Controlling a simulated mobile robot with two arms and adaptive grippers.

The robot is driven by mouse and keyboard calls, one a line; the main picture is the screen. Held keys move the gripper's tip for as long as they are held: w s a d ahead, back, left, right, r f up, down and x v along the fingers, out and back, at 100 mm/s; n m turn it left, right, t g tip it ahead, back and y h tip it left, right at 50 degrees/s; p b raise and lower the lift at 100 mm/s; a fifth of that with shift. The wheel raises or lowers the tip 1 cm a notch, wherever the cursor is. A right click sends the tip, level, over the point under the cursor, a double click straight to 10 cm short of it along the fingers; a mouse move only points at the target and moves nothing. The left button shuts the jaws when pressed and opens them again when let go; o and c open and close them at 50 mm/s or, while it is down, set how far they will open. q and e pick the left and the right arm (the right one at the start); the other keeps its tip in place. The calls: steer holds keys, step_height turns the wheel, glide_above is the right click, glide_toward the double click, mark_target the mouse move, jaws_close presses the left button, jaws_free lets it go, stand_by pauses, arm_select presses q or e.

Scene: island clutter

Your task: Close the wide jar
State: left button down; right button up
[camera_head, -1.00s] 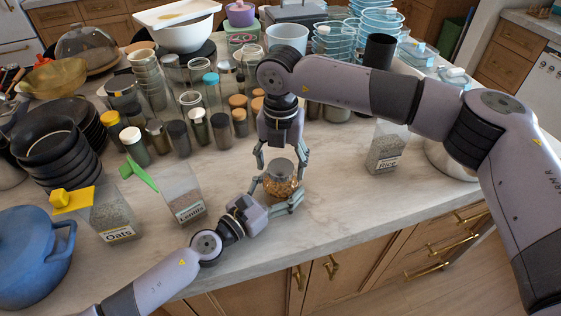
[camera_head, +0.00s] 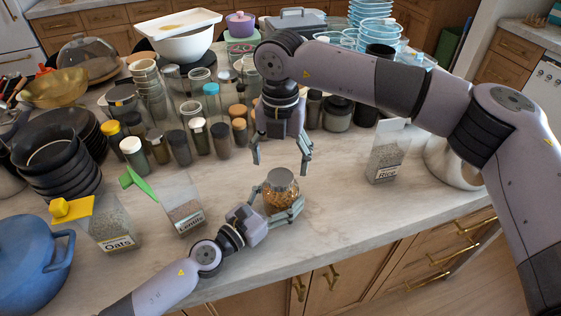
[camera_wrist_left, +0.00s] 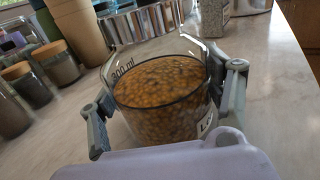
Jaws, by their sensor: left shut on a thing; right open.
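The wide jar (camera_head: 279,200) is clear glass filled with brown-orange grains and stands upright near the counter's front edge. It also shows in the left wrist view (camera_wrist_left: 160,95). Its silver ribbed lid (camera_head: 281,179) sits on top of the mouth; I cannot tell if it is fully seated. My left gripper (camera_head: 283,205) is shut around the jar's body from the front left, with one finger on each side in the left wrist view. My right gripper (camera_head: 281,160) is open and empty, just above the lid, fingers apart and pointing down.
Containers of lentils (camera_head: 183,208), oats (camera_head: 113,226) and rice (camera_head: 387,156) stand to either side. Several jars crowd the back, near a dark jar (camera_head: 338,113). A blue pot (camera_head: 30,262) is at the left.

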mark_target(281, 177)
steer(key=shift+c, duration=0.4)
steer(key=n, duration=0.2)
steer(key=r+n, duration=0.1)
steer(key=n, duration=0.2)
steer(key=shift+n, duration=0.3)
steer(key=n, duration=0.4)
steer(key=shift+r, duration=0.35)
steer(key=n, duration=0.2)
steer(key=r+n, duration=0.1)
steer(key=n, duration=0.2)
steer(key=shift+n, duration=0.3)
steer(key=n, duration=0.4)
steer(key=shift+r, duration=0.4)
steer(key=shift+f, duration=0.1)
steer(key=shift+f, duration=3.95)
